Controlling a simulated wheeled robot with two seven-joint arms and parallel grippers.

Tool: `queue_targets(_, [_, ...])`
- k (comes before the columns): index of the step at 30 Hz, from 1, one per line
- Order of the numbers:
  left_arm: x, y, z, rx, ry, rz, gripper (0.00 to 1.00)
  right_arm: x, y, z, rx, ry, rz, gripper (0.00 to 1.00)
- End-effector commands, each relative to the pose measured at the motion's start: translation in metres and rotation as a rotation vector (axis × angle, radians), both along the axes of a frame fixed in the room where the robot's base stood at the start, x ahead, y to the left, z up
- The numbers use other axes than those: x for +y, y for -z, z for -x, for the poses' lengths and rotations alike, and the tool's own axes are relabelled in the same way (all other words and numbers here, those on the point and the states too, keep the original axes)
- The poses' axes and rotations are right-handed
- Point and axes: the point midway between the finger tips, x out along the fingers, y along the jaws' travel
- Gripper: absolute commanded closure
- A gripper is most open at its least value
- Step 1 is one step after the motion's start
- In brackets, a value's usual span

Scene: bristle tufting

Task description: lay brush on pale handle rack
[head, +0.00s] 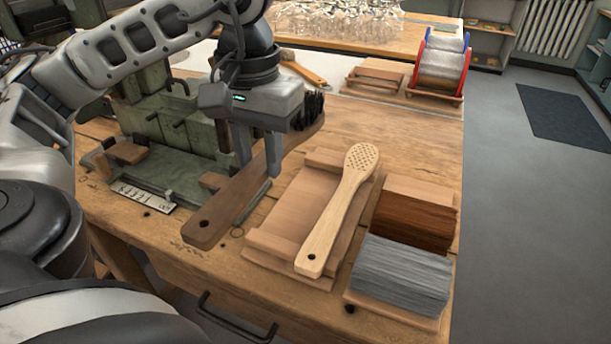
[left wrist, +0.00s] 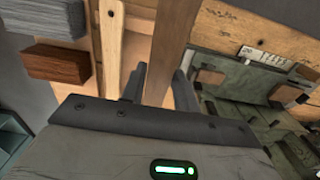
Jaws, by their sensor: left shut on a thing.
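A dark brown wooden brush (head: 232,195) with a black bristle tuft (head: 308,112) at its far end is held by my left gripper (head: 260,155). The gripper is shut around its handle, above the table left of the rack. The handle also shows between the fingers in the left wrist view (left wrist: 168,45). The wooden rack (head: 275,245) lies on the table to the right of the gripper. A pale handle (head: 338,210) with a drilled, bare head rests across the rack's right side. The rack's left part looks free. My right gripper is not in view.
Brown (head: 415,218) and grey bristle bundles (head: 402,275) stand right of the rack. A green machine (head: 165,120) stands at left behind the brush. A wire spool (head: 442,65) with red and blue flanges is at the back right. The table's front edge has a drawer handle (head: 235,325).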

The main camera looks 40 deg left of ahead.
Motion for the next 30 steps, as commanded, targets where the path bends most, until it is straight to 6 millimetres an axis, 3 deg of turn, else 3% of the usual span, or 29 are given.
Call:
queue_targets(3, [0.003, 0.013, -0.031, 0.003, 0.0, 0.001, 0.94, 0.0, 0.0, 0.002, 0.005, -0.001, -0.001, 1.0])
queue_targets(10, [0.008, 0.054, -0.063, 0.001, -0.001, -0.001, 0.94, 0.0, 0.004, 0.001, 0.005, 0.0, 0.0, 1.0])
queue_targets(17, [0.009, 0.069, -0.076, 0.001, 0.0, -0.001, 0.94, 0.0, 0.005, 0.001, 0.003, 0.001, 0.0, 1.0])
queue_targets(24, [0.011, 0.101, -0.08, 0.0, 0.0, -0.002, 0.94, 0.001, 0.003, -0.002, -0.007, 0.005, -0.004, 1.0])
queue_targets(30, [0.01, 0.104, -0.08, -0.002, 0.0, -0.001, 0.94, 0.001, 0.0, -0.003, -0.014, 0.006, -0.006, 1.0])
